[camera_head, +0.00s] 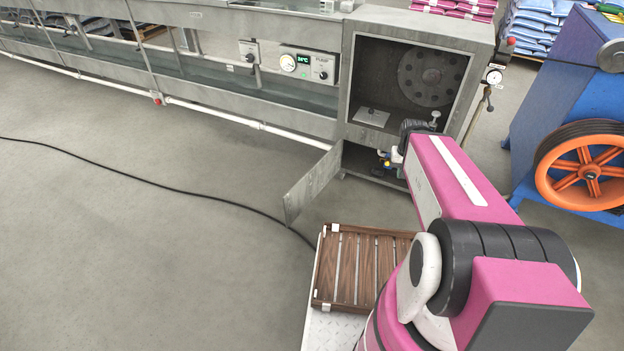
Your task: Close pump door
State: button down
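The pump door (313,185) is a flat grey metal panel. It stands swung open to the left of the low compartment under the grey cabinet, hinged at the compartment's left side. The compartment (357,160) is dark inside, and its right part is hidden behind my pink arm. Small blue, yellow and white parts show at the compartment mouth beside my arm; I cannot tell what they belong to. My arm reaches forward to the right of the door, with clear space between them. I cannot make out my gripper's fingers or what they touch.
The cabinet's upper box (408,80) is open, with a dark round perforated disc inside. A black cable (180,190) crosses the floor. A blue machine with an orange wheel (590,168) stands right.

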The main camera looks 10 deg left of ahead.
aim_at(306, 190)
jog(key=k+j+z, duration=0.1)
jog(key=j, duration=0.35)
jog(key=k+j+z, duration=0.15)
jog(key=j, duration=0.3)
jog(key=k+j+z, duration=0.1)
jog(key=k+j, duration=0.2)
jog(key=k+j+z, duration=0.15)
jog(key=j, duration=0.35)
jog(key=j+z, duration=0.25)
jog(key=j, duration=0.8)
jog(key=j+z, duration=0.3)
jog(key=j, duration=0.75)
jog(key=k+j, duration=0.15)
jog(key=k, duration=0.15)
jog(key=k+j, duration=0.15)
jog(key=k+z, duration=0.05)
jog(key=k, duration=0.05)
